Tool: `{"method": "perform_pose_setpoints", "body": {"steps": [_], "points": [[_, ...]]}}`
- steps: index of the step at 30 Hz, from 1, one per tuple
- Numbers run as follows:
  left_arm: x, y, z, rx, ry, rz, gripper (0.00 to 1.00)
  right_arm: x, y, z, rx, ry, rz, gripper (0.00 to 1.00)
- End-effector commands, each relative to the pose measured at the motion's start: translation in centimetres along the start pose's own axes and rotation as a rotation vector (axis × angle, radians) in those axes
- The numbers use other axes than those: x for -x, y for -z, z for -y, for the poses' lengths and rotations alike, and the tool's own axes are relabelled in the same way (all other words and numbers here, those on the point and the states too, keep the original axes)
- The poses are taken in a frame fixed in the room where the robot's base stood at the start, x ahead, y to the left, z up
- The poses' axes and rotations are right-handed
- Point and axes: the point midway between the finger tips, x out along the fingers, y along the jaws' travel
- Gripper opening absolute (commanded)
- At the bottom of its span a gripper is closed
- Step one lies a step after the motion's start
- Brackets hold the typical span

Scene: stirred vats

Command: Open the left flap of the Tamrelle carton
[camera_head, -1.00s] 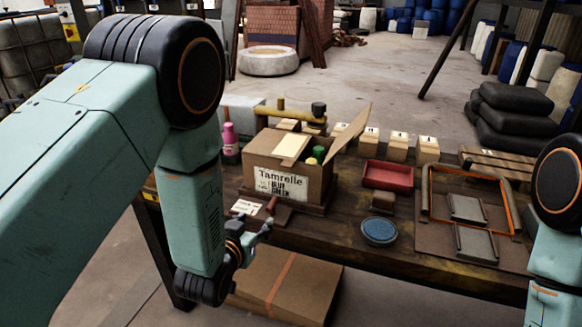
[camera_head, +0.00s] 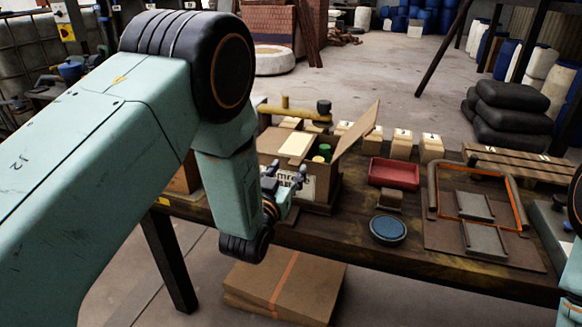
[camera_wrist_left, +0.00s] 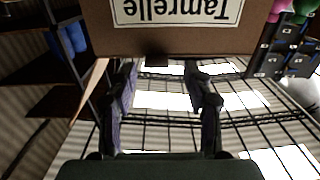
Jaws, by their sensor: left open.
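The Tamrelle carton (camera_head: 322,190) is an open-topped brown box on the table, its white label partly hidden by my left gripper in the head view. In the left wrist view the carton (camera_wrist_left: 185,45) shows upside down with its label. Its right flap (camera_head: 358,132) stands up and leans outward. A brown panel with a pale piece (camera_head: 296,145) covers the left part of the top; the carton's left edge is hidden behind my arm. My left gripper (camera_head: 284,180) is open and empty in front of the label side. In the wrist view its fingers (camera_wrist_left: 160,72) point at the carton. My right gripper is out of view.
Green-capped bottles (camera_head: 322,153) show inside the carton. Right of it are a red tray (camera_head: 394,174), a blue round dish (camera_head: 388,230) and an orange-edged frame (camera_head: 438,195). Small boxes (camera_head: 402,143) stand behind. A flat carton (camera_head: 285,285) lies below the table.

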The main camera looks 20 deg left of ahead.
Motion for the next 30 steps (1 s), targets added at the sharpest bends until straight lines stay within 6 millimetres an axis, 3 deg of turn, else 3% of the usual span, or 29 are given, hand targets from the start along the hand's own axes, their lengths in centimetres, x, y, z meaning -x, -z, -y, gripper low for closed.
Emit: {"method": "perform_pose_setpoints", "body": {"steps": [7,17,30], "points": [[-2.6,-0.1,0.0,-0.001,-0.002,-0.001,0.51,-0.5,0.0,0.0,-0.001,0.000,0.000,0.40],[-3.0,0.0,0.1,-0.001,-0.003,0.001,0.51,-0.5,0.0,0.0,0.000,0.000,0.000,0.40],[-3.0,0.0,0.1,-0.001,-0.004,0.001,0.15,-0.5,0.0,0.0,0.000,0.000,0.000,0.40]]}}
